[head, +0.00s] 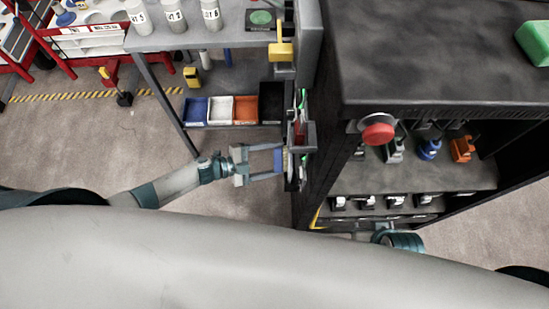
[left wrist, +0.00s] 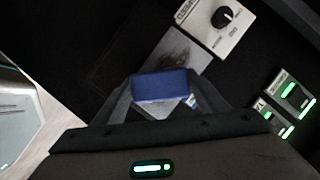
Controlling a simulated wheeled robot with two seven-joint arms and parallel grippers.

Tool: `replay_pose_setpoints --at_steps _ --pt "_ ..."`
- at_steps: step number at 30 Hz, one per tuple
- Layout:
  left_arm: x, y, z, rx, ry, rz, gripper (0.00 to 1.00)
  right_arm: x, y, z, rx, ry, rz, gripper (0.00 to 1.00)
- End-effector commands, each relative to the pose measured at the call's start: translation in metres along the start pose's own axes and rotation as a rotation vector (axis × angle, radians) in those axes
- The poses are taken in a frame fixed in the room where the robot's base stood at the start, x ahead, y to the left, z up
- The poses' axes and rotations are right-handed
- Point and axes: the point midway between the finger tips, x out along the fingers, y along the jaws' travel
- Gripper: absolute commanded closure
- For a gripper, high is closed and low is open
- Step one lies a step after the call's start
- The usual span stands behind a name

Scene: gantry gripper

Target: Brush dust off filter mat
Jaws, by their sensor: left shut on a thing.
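My left gripper (head: 280,160) is at the narrow upright side of the dark cabinet. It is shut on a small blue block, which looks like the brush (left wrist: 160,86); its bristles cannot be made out. In the left wrist view the filter mat (left wrist: 196,62) appears as a pale grey patch with a dark, streaky smear of dust (left wrist: 180,46). It lies just beyond the blue block, whose upper edge is close to the smear. I cannot tell whether they touch. My right gripper is not seen; only part of that arm shows low under the cabinet.
A white box with a black knob (left wrist: 228,17) sits right beside the mat. Green-lit modules (left wrist: 292,98) are to the right. In the head view, a red button (head: 378,133) juts from the cabinet, and coloured bins (head: 220,110) stand on the shelf at left.

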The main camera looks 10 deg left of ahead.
Motion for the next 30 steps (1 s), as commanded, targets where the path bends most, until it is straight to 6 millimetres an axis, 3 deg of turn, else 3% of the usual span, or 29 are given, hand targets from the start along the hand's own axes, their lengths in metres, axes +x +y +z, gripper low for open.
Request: replay_pose_setpoints --at_steps 21,30 --pt "0.014 -0.028 0.025 0.001 -0.001 -0.001 0.52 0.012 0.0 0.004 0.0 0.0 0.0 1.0" --pt "0.014 -0.029 0.025 0.0 -0.001 -0.001 0.52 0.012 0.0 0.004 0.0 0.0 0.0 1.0"
